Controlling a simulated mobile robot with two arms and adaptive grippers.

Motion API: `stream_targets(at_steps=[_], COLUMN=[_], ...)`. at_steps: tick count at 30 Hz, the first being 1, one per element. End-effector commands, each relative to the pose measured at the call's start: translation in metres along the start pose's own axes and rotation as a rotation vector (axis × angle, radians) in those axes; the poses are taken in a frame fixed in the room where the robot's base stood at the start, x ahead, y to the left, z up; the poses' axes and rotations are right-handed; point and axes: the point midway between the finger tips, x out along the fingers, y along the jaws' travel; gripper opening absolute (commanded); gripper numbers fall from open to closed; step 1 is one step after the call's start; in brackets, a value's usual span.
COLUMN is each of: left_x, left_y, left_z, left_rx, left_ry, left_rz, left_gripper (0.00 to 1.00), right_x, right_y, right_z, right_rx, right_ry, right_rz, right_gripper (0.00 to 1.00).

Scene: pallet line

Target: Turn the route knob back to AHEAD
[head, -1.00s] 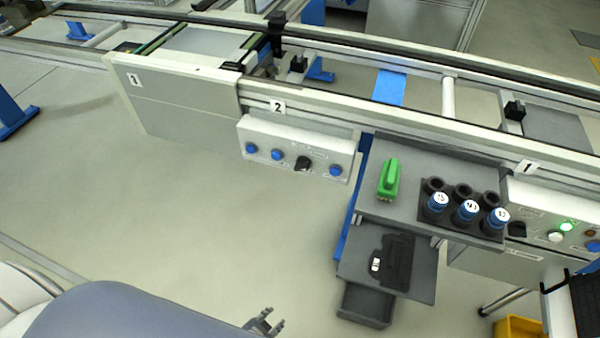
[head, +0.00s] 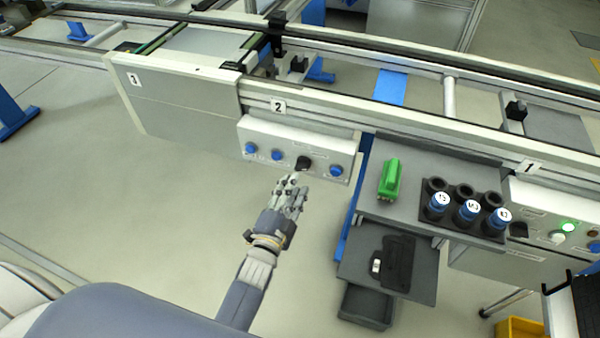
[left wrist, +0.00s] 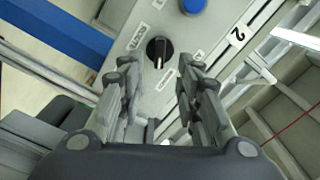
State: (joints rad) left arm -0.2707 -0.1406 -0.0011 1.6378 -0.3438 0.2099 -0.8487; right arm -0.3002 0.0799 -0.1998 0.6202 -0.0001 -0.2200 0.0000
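The route knob (head: 303,163) is a black rotary knob on the white control panel (head: 262,131) under the conveyor, between blue buttons. In the left wrist view the knob (left wrist: 158,50) shows from close by, with a pale pointer line on it; the labels around it are too small to read surely. My left gripper (head: 292,183) is just below and in front of the knob, apart from it. In the left wrist view its two fingers (left wrist: 158,85) are spread with nothing between them, and the knob lies beyond the fingertips. My right gripper is not in view.
Blue buttons (head: 336,171) sit beside the knob on the panel. To the right, a grey shelf holds a green block (head: 390,178) and a black rack (head: 466,222) with blue-capped containers. The floor left of my arm is clear.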

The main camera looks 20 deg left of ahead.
Motion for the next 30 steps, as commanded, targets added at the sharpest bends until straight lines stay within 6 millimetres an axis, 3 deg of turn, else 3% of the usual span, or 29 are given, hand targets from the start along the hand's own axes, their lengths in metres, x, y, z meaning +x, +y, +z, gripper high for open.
stream_targets(at_steps=[3, 9, 21, 26, 30], left_x=[0.024, 0.048, 0.056, 0.056, 0.056], left_y=[-0.001, 0.001, 0.001, 0.001, 0.001], left_z=[-0.001, 0.0, 0.0, 0.0, 0.0], left_rx=[0.0, -0.002, -0.003, -0.003, -0.002], left_ry=[0.002, 0.0, -0.001, -0.001, -0.001], left_rz=[-0.002, 0.001, 0.002, 0.002, 0.002], left_gripper=[0.32, 0.32, 0.32, 0.0, 0.0], right_x=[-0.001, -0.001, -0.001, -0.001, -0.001], right_y=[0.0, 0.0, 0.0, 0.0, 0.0], right_z=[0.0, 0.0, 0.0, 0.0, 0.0], right_rx=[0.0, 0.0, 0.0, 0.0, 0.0], right_ry=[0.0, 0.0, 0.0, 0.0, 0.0], right_rz=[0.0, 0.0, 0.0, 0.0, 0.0], right_gripper=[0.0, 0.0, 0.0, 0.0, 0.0])
